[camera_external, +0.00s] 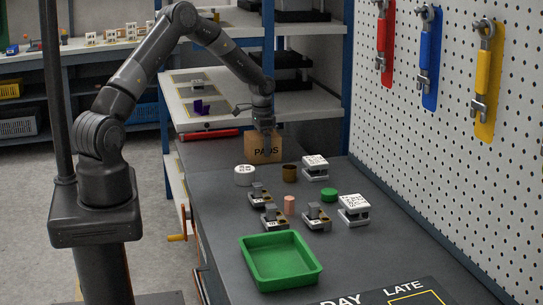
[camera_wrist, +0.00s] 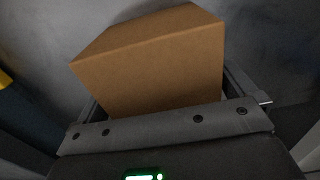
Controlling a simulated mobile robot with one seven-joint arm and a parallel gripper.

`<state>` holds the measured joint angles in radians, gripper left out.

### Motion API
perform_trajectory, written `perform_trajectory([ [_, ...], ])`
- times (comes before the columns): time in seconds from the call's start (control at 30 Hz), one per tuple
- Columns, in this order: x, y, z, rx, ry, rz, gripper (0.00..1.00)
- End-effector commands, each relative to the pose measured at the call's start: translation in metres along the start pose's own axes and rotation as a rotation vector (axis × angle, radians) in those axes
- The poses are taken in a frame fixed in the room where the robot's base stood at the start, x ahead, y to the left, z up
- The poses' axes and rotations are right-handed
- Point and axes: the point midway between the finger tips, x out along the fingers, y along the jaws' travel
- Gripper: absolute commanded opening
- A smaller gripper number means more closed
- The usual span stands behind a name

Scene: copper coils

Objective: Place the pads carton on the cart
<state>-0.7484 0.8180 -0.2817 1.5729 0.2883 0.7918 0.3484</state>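The pads carton (camera_external: 256,151) is a brown box marked PADS. It appears upright at the far end of the dark worktop; I cannot tell whether it touches the top. In the wrist view the carton (camera_wrist: 155,65) fills most of the space between my fingers. My gripper (camera_external: 265,135) points down at the carton, with a finger in front of its printed face. The finger ends are hidden behind the carton in the wrist view, so I cannot tell whether they press on it. No thing is clearly recognisable as the cart.
A blue-post unit with pale shelves (camera_external: 225,104) stands beyond the carton. A red tool (camera_external: 208,134) lies left of the carton. Nearer on the worktop are a white round part (camera_external: 244,175), several small devices and a green tray (camera_external: 280,261). A pegboard (camera_external: 455,125) walls the right side.

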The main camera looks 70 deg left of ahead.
Motion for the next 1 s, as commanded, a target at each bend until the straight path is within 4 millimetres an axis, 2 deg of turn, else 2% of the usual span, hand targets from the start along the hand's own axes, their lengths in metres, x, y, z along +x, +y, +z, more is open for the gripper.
perform_trajectory([
  [0.27,-0.006,0.0,0.0,0.0,0.001,-0.001,1.0],
  [0.37,-0.019,-0.001,-0.001,-0.001,0.003,-0.003,1.0],
  [0.7,-0.09,0.0,-0.001,-0.001,0.003,-0.003,1.0],
  [0.8,-0.106,0.0,-0.001,-0.001,0.002,-0.002,1.0],
  [1.0,-0.122,0.0,0.0,0.0,0.001,-0.001,1.0],
])
